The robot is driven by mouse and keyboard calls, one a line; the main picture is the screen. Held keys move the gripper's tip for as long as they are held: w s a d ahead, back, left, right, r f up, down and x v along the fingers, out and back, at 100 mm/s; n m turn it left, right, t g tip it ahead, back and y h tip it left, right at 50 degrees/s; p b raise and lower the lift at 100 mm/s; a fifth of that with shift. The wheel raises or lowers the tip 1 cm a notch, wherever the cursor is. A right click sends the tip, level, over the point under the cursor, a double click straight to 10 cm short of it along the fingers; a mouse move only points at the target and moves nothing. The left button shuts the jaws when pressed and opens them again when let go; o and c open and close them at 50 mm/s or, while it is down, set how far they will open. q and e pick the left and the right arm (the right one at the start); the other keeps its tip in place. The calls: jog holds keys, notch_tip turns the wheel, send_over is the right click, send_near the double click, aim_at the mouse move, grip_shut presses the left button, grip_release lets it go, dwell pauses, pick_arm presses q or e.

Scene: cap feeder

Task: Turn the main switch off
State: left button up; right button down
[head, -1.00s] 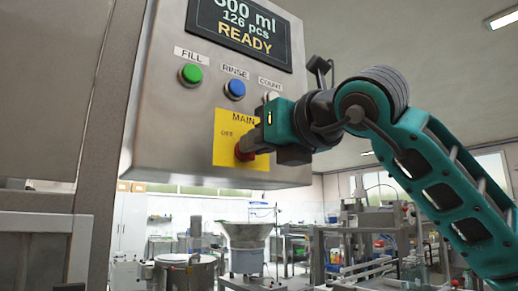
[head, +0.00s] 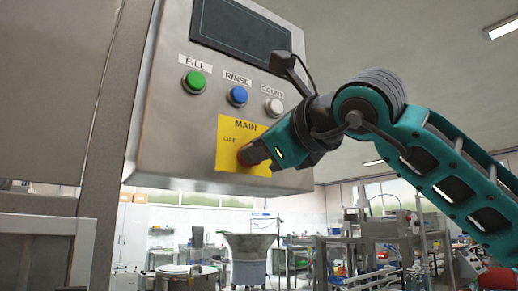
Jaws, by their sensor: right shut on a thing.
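The main switch (head: 245,158) is a red knob on a yellow plate (head: 229,128) marked MAIN and OFF, low on the grey control box (head: 165,120). My right gripper (head: 250,155) reaches it from the right and is shut on the red knob. The gripper hides most of the knob, so its exact angle is hard to tell. The display (head: 240,27) above is dark and shows no text. My left gripper is not in view.
Above the plate sit a green FILL button (head: 194,82), a blue RINSE button (head: 238,95) and a white COUNT button (head: 274,105). A metal column or panel stands at the left. Machines and a hopper (head: 249,245) are in the background.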

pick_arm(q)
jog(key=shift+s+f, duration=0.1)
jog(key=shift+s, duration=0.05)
pick_arm(e)
jog(key=shift+n, duration=0.3)
jog(key=c, duration=1.1)
grip_release()
jog(key=shift+c, duration=0.2)
pick_arm(q)
jog(key=b, duration=0.1)
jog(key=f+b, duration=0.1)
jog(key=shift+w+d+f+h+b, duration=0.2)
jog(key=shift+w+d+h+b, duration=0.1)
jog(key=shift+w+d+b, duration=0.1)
pick_arm(e)
jog(key=v, duration=1.3)
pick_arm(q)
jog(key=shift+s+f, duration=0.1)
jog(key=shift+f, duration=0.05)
